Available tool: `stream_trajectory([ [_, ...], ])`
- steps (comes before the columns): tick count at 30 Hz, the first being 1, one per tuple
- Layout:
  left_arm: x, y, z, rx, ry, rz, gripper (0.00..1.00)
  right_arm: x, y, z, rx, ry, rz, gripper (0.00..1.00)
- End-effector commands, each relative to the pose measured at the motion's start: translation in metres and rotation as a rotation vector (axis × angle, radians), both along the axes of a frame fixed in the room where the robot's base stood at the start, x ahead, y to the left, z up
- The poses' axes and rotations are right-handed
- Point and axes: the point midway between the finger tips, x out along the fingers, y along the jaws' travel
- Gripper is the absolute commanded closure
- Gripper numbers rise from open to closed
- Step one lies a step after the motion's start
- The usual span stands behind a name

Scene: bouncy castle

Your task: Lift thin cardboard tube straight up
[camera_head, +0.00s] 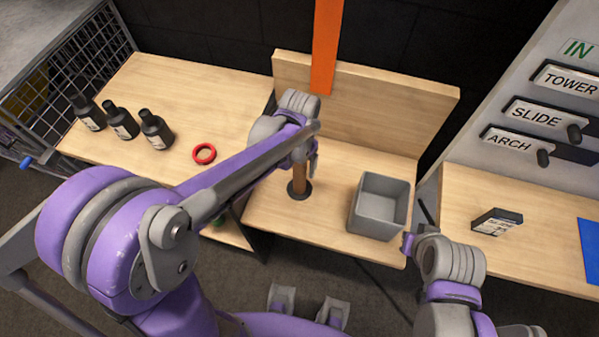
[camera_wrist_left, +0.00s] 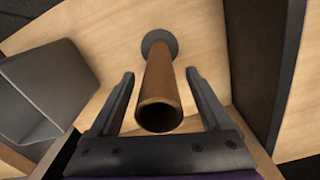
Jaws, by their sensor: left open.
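The thin cardboard tube (camera_head: 300,180) is brown and stands upright on a small dark round base (camera_head: 299,191) on the middle wooden bench. In the left wrist view the tube (camera_wrist_left: 160,90) shows its open hollow end towards the camera, with the dark base (camera_wrist_left: 159,43) at its far end. My left gripper (camera_head: 311,165) is over the tube in the head view and hides its upper part. In the left wrist view its two fingers (camera_wrist_left: 160,78) are open, one on each side of the tube, with gaps between. My right arm shows at lower right; its fingertips are not clearly visible.
A grey open bin (camera_head: 362,215) stands right of the tube. Several black bottles (camera_head: 122,124) and a red ring (camera_head: 204,153) are on the left bench. A small dark box (camera_head: 496,222) lies on the right bench. An orange strip (camera_head: 326,45) hangs behind.

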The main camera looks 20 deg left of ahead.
Motion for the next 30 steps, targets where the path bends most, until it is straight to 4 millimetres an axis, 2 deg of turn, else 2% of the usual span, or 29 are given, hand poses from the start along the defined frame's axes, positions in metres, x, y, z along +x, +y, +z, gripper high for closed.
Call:
stream_trajectory([
  [4,0.0,0.0,-0.017,0.0,0.0,0.0,0.18,-0.001,0.0,-0.002,0.0,0.001,0.0,1.0],
  [12,0.0,0.0,-0.019,0.0,0.0,0.0,0.18,-0.001,0.0,-0.002,0.0,0.001,0.0,1.0],
  [26,0.0,0.0,-0.019,0.0,0.0,0.0,1.0,-0.001,0.0,-0.002,0.0,0.001,0.0,1.0],
  [30,0.0,0.0,-0.019,0.0,0.0,0.0,1.0,-0.001,0.0,-0.002,0.0,0.001,0.0,1.0],
])
